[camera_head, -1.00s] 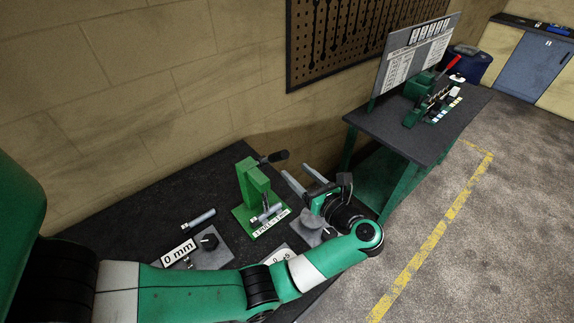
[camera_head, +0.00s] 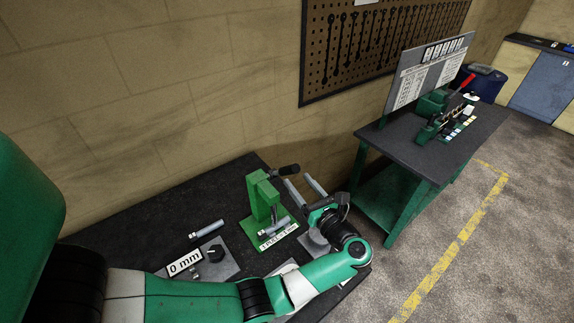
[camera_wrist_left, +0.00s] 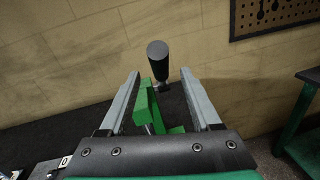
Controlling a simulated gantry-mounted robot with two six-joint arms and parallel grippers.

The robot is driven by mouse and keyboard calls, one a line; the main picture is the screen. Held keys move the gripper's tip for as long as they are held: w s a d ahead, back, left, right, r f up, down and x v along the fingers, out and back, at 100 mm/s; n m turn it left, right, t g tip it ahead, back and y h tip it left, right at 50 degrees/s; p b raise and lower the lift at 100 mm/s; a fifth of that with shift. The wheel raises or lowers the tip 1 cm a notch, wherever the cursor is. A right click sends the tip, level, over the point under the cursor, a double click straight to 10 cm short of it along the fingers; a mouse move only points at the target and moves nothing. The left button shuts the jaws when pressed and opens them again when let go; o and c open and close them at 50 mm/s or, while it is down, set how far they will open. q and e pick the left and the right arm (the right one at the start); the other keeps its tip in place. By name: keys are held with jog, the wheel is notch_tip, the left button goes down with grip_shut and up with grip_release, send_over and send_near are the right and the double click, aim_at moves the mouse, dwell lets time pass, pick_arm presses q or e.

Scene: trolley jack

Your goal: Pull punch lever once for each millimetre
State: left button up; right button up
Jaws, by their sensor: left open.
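The green punch press (camera_head: 262,195) stands on the dark bench, with a label plate (camera_head: 278,238) at its foot that seems to read "1 PULL = 1 mm". Its lever has a black handle (camera_head: 288,170) pointing right. My left gripper (camera_head: 297,180) is open beside the handle, its two grey fingers apart. In the left wrist view the black handle (camera_wrist_left: 158,55) stands in line with the gap between the fingers, around their tips; I cannot tell whether it touches them. The press (camera_wrist_left: 148,105) shows between the fingers there. A "0 mm" sign (camera_head: 184,262) stands left of the press. My right gripper is not in view.
A black knob on a grey plate (camera_head: 215,253) and a grey pin (camera_head: 207,228) are near the sign. A second table (camera_head: 400,147) at the right holds a green device (camera_head: 433,103) and a chart board (camera_head: 425,70). The brick wall is close behind the bench.

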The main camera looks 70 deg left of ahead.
aim_at(284, 170)
pick_arm(q)
jog(key=p+x, duration=0.1)
jog(key=x, duration=0.8)
jog(key=shift+a, duration=0.2)
grip_shut()
dwell(0.9)
